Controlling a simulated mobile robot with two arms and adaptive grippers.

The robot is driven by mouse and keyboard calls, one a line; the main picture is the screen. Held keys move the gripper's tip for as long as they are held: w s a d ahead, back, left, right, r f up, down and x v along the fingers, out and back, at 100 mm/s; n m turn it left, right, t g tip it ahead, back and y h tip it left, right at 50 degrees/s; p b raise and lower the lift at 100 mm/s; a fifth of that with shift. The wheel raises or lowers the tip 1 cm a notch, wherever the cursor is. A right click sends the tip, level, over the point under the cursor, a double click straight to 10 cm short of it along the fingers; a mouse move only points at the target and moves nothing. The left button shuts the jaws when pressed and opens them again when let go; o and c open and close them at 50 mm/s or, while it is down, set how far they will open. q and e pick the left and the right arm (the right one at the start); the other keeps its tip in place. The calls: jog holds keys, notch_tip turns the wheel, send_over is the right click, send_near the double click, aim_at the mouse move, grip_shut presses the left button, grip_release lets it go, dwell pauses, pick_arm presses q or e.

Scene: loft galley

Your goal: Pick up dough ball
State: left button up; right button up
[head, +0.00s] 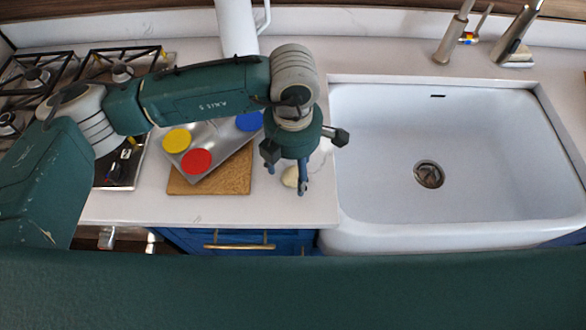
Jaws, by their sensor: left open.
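A pale cream dough ball (289,178) sits on the white counter in the head view, just left of the sink and near the counter's front edge. My left gripper (302,172) points down over it, open, with its fingers spread. One finger covers the right part of the ball. I cannot tell whether that finger touches it or how high it is above the counter. My right gripper is not in view.
A metal tray (226,151) with yellow (176,140), red (196,161) and blue (249,121) discs rests on a cork-brown board (212,183) left of the ball. A white sink (385,150) is at right. A gas hob (28,75) is at left.

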pick_arm(q)
jog(key=shift+f, duration=0.6)
jog(key=c, duration=1.2)
jog(key=shift+r, duration=0.15)
jog(key=shift+c, duration=0.2)
